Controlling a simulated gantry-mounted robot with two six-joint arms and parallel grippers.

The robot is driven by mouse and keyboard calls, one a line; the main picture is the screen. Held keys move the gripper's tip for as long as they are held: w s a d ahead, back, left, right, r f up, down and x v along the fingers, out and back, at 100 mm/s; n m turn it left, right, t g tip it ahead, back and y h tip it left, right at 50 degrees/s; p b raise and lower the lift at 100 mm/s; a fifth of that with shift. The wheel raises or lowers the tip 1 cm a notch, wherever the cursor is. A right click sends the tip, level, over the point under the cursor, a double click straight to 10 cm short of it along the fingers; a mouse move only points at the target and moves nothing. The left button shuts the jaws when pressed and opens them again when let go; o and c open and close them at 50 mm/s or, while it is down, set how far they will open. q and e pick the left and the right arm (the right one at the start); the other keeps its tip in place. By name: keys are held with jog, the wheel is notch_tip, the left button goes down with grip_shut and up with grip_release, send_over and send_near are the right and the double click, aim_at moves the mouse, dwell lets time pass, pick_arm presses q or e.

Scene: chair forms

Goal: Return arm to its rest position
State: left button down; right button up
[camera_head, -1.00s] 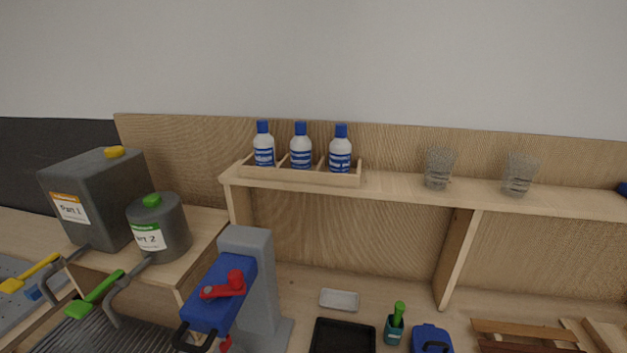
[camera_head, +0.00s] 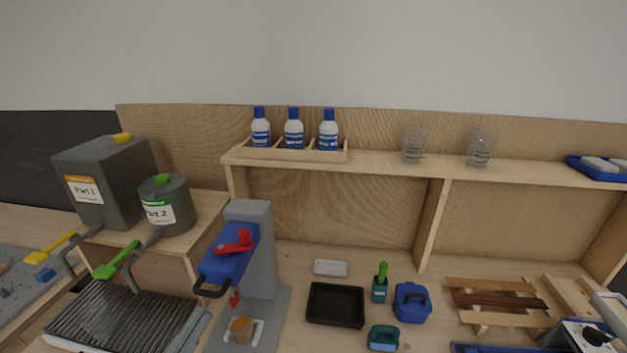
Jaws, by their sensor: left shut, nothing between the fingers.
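No arm and no gripper of mine can be made out in the head view. The place in front of me shows unblocked. A blue and grey press-like device (camera_head: 228,252) with a red handle stands left of centre. An amber cup (camera_head: 242,328) sits on a white piece at the foot of this device.
A grey Part 1 canister (camera_head: 108,180) and a Part 2 canister (camera_head: 167,205) stand at left above a ribbed tray (camera_head: 125,315). Bottles (camera_head: 293,130) and glasses (camera_head: 415,145) stand on the shelf (camera_head: 380,165). A black tray (camera_head: 335,305) and blue box (camera_head: 411,302) are below.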

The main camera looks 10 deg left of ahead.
pick_arm(q)
jog(key=s+d+r+m+g+h, duration=0.1)
jog(key=d+r+m+h, duration=0.25)
jog(key=r+m, duration=0.6)
jog(key=s+d+r+m+h, duration=0.2)
jog(key=d+r+m, duration=0.3)
jog(key=r+m, duration=0.45)
jog(key=s+a+r+m+t+y, duration=0.2)
jog(key=a+r+m+t+y, duration=0.35)
jog(key=y, duration=0.85)
notch_tip(320, 180, up, 26)
jog(key=a+p, duration=0.2)
jog(key=p, duration=2.1)
jog(key=shift+w+a+t+p, duration=0.3)
jog(key=shift+a+t+p, duration=0.05)
jog(key=shift+t+p, duration=0.1)
jog(key=shift+f, duration=0.1)
